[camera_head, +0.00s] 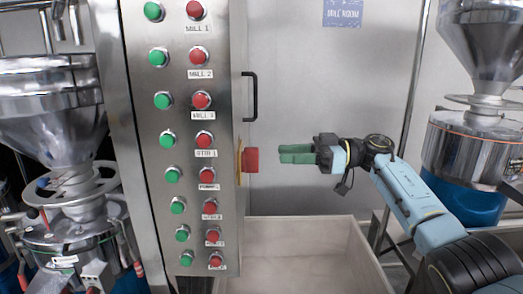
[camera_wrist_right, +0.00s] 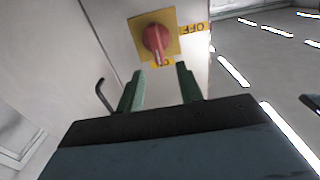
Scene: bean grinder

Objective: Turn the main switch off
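The main switch is a red rotary knob (camera_wrist_right: 157,38) on a yellow plate (camera_wrist_right: 134,24), with an OFF label to the right and a second label, partly legible as ON, below. The ridge of the knob seems to slant down toward the lower label. In the head view the red knob (camera_head: 251,160) sticks out from the right side of the button cabinet. My right gripper (camera_head: 298,153) is just right of the knob, apart from it, pointing at it. Its green fingers (camera_wrist_right: 160,86) are spread with nothing between them. My left gripper is not in view.
The steel cabinet front (camera_head: 188,130) carries green and red buttons with labels. A black door handle (camera_head: 251,97) is above the knob. A pale open bin (camera_head: 300,250) stands below. Steel grinders (camera_head: 55,120) stand at left and right (camera_head: 480,140).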

